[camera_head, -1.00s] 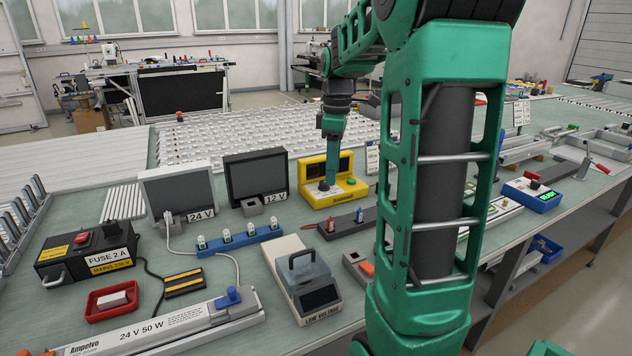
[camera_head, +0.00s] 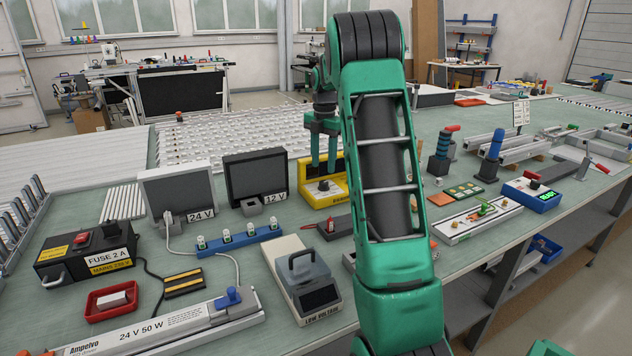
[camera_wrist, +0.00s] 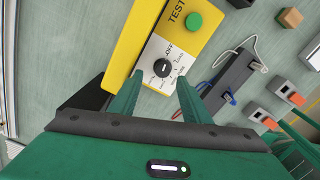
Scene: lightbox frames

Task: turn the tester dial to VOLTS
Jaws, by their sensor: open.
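The yellow tester (camera_head: 311,196) stands on the bench in the head view, partly behind my arm. Its black dial (camera_head: 323,185) shows just below my gripper (camera_head: 322,165). In the wrist view, the tester (camera_wrist: 142,28) has a white plate with the round black dial (camera_wrist: 162,68) and a green button (camera_wrist: 195,20). The word OFF is printed beside the dial; the other labels are too small to read surely, and I cannot tell which one the dial points to. My gripper (camera_wrist: 156,88) is open and empty, its fingers apart on either side of the dial and apparently clear of it.
A dark bar with red and blue leads (camera_wrist: 228,82) lies beside the tester. The 12 V box (camera_head: 257,176) stands left of it, and a low voltage unit (camera_head: 305,280) is in front.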

